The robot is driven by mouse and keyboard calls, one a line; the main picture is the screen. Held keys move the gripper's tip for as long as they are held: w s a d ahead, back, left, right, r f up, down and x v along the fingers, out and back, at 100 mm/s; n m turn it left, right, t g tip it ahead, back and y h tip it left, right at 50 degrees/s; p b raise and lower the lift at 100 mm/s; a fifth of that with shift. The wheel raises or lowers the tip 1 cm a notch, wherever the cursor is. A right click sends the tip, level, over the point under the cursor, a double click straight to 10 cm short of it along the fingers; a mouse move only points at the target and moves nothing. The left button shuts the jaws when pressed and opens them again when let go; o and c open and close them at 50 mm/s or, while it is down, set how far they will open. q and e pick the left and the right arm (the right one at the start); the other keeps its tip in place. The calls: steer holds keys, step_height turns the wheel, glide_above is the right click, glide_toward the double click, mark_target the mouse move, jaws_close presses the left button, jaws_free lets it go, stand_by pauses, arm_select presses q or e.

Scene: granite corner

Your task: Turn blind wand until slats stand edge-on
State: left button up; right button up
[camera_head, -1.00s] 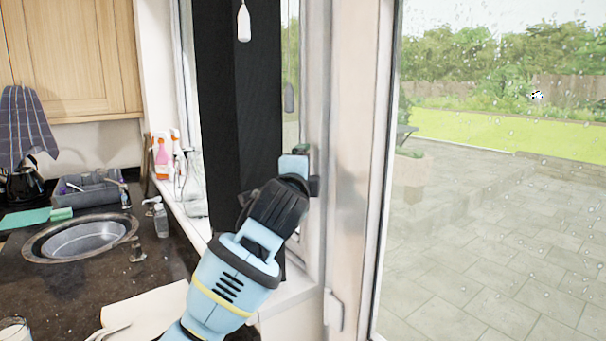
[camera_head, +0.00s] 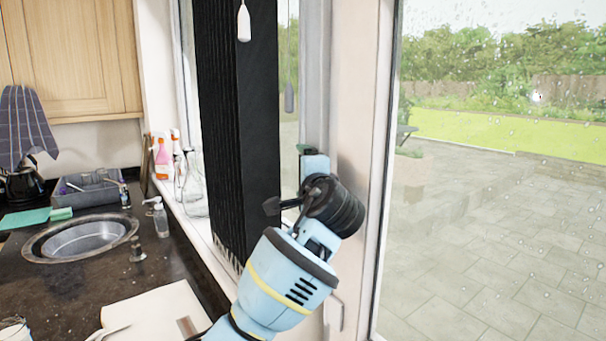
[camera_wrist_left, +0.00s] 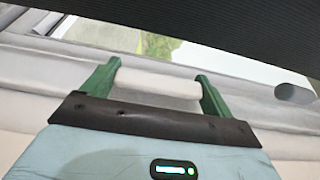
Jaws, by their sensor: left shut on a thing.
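The blind (camera_head: 222,130) is a tall dark stack at the window. Narrow parallel slat edges show on its left, and one broad dark face shows on its right. My left gripper (camera_head: 305,152) is right of the blind, at the window frame. In the left wrist view, its green fingers (camera_wrist_left: 158,78) stand apart with a pale, rod-like piece (camera_wrist_left: 160,88) between them, and the gripper is shut on it. I cannot tell for certain that this is the wand. In the head view my gripper hides it. My right gripper is not in view.
A white pendant (camera_head: 243,22) hangs before the blind. Spray bottles (camera_head: 163,156) stand on the sill at left. A sink (camera_head: 82,238) and a dish rack (camera_head: 92,190) are on the dark counter. A glass pane fills the right side.

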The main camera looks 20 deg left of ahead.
arm_select(q)
steer(key=o, duration=0.8)
steer(key=v, duration=0.8)
steer(key=shift+w+a, duration=0.1)
